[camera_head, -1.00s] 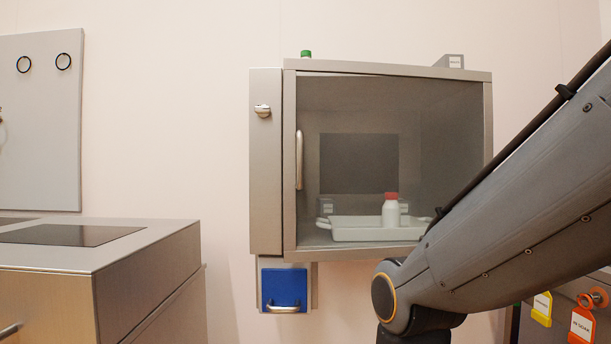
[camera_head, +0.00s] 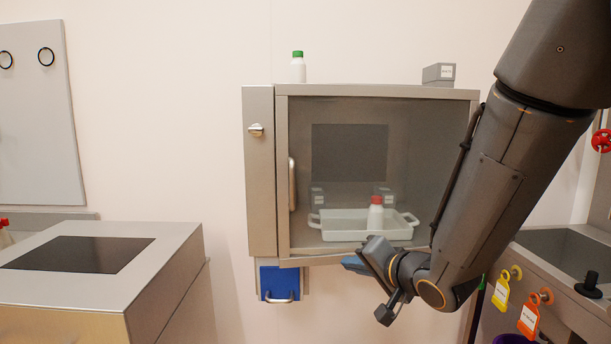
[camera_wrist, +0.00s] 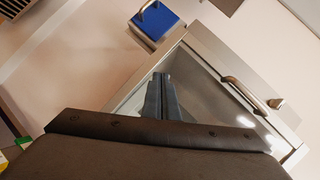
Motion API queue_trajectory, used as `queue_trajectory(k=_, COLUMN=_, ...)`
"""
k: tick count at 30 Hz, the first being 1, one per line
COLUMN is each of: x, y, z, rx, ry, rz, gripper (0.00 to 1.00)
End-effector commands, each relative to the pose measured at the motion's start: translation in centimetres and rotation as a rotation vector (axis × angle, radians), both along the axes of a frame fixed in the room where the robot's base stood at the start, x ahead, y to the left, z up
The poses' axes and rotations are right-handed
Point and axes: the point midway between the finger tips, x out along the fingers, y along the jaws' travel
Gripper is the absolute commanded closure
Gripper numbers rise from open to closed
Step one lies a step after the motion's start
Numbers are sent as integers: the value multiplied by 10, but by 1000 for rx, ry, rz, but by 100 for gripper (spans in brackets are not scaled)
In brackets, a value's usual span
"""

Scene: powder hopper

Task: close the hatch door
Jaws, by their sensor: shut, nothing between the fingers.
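The hatch is a grey metal cabinet (camera_head: 377,92) on the wall with a see-through front door (camera_head: 350,110). An upright handle (camera_head: 291,185) is at the door's left side. The door appears to lie at or close to the frame; I cannot tell whether it is fully shut. A metal latch knob (camera_head: 256,130) is on the panel left of it. My gripper (camera_head: 349,263) is shut and empty near the cabinet's lower edge. In the wrist view, its fingers (camera_wrist: 160,80) overlap the cabinet front, with the door handle (camera_wrist: 240,95) to their right.
A white tray (camera_head: 345,235) with a red-capped bottle (camera_head: 375,215) is inside the cabinet. A blue box (camera_head: 280,282) hangs below. A green-capped bottle (camera_head: 298,68) and grey block (camera_head: 438,73) are on top. A metal counter (camera_head: 165,240) is at left; tagged valves (camera_head: 528,318) are at right.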

Motion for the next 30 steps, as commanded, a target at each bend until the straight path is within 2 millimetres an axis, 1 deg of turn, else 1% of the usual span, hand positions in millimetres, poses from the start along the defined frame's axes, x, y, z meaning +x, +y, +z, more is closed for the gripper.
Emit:
queue_trajectory(k=1, x=-5, y=1, z=25, rx=89, ry=-18, rz=9, gripper=100)
queue_trajectory(k=3, x=-10, y=6, z=50, rx=226, ry=-41, rz=37, gripper=100)
queue_trajectory(k=6, x=-20, y=11, z=81, rx=398, ry=-57, rz=81, gripper=100)
queue_trajectory(k=9, x=-30, y=14, z=103, rx=528, ry=-60, rz=119, gripper=100)
queue_trajectory(k=12, x=-37, y=16, z=116, rx=609, ry=-58, rz=148, gripper=100)
queue_trajectory(k=16, x=-37, y=20, z=122, rx=651, ry=-56, rz=163, gripper=100)
queue_trajectory(k=20, x=-26, y=30, z=122, rx=654, ry=-56, rz=166, gripper=100)
queue_trajectory(k=30, x=25, y=71, z=123, rx=652, ry=-55, rz=166, gripper=100)
